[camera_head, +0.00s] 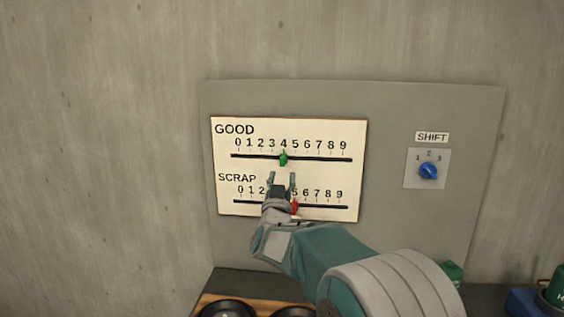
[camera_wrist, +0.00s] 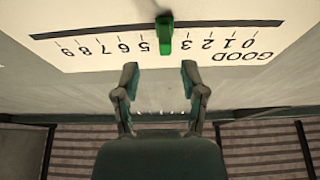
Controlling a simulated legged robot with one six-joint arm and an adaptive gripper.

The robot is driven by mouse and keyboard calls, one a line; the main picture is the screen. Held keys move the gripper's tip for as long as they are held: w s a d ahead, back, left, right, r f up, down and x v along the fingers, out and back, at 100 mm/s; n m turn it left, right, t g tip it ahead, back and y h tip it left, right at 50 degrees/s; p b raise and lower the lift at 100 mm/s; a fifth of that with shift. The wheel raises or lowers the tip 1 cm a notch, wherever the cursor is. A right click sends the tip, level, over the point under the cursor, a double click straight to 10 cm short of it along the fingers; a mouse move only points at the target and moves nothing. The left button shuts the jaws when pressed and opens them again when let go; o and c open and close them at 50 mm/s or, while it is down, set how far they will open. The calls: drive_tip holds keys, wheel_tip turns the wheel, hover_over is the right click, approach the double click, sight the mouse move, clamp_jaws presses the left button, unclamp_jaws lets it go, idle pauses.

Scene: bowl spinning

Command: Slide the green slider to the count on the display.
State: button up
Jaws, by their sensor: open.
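The green slider (camera_head: 283,158) sits on the upper GOOD track (camera_head: 325,159) of a cream panel, at the 4. In the wrist view, upside down, the green slider (camera_wrist: 165,35) covers the 4, between the 5 and the 3. My gripper (camera_head: 282,179) is just below the green slider, over the SCRAP row, with its fingers open and empty. In the wrist view the fingertips of my gripper (camera_wrist: 159,69) are spread apart, short of the slider in the picture and not touching it. I see no count display in either view.
A red slider (camera_head: 294,206) is on the lower SCRAP track, close to my gripper and partly covered. A blue SHIFT knob (camera_head: 428,171) is at the right of the grey board (camera_head: 390,105). Dark round objects (camera_head: 228,309) and a blue item (camera_head: 525,302) stand below.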

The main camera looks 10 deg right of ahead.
sight(281, 165)
drive_tip(key=x, duration=0.5)
drive_tip(key=shift+w+a, duration=0.2)
drive_tip(key=shift+a, duration=0.1)
drive_tip(key=shift+w+d+r, duration=0.3)
drive_tip(key=shift+w+d, duration=0.05)
drive_tip(key=shift+w, duration=0.2)
clamp_jaws()
